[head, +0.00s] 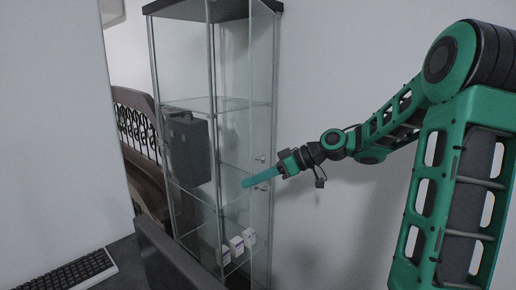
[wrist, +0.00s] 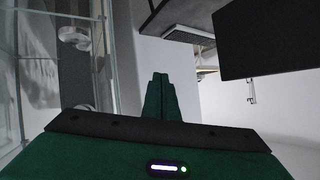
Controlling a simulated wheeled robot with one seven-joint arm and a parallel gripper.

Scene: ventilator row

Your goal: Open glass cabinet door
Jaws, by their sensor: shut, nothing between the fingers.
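The tall glass cabinet (head: 213,105) has a dark top, metal posts and glass shelves. Its glass door pane (head: 262,110) is on the right side, with small round knobs near mid-height (head: 262,158). I cannot tell for certain whether the door is ajar. My gripper (head: 245,183) is shut and empty, its fingers pointing left across the pane just below the knobs; contact is unclear. In the wrist view my shut fingers (wrist: 160,80) point away from the camera, and a glass pane edge (wrist: 107,55) stands to their left, apart from them.
Inside the cabinet are a dark case (head: 188,150) and small white boxes (head: 237,246) low down. A desk with a keyboard (head: 70,272) and a dark panel (head: 170,255) stand at front left. A bench (head: 138,125) is behind the cabinet. White wall lies to the right.

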